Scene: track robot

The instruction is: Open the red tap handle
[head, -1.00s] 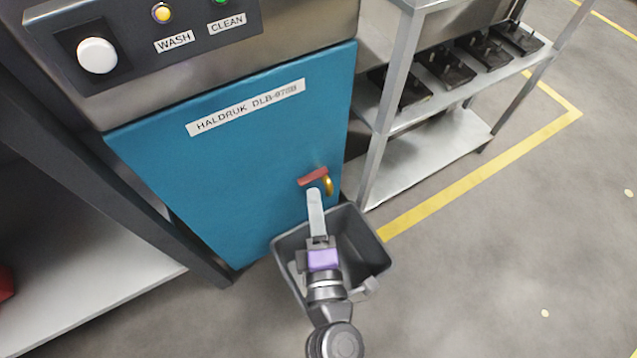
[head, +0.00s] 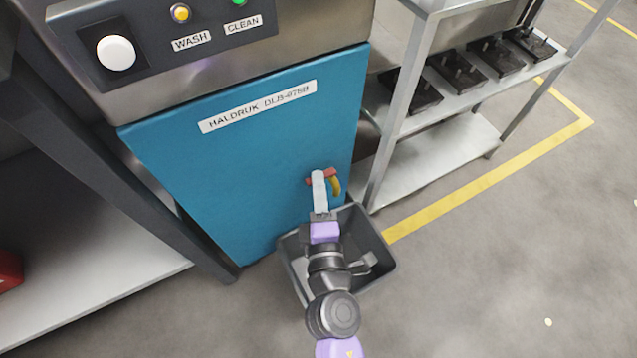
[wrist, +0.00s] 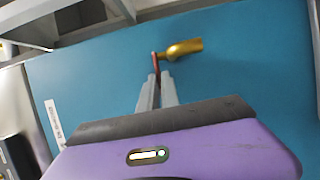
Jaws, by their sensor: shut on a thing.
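The red tap handle (head: 329,173) is on the lower right of the blue machine panel (head: 230,165), above a brass spout (head: 336,187). In the wrist view the red handle (wrist: 154,62) shows as a thin strip beside the brass spout (wrist: 182,49). My gripper (head: 318,175) reaches up to the handle and covers part of it in the head view. In the wrist view my gripper (wrist: 160,77) has its fingers close together, shut on the near end of the handle.
A dark grey bin (head: 378,247) stands on the floor under the tap, below my arm. A metal shelf rack (head: 430,165) with several black devices is at the right. A dark-framed table (head: 150,285) is at the left.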

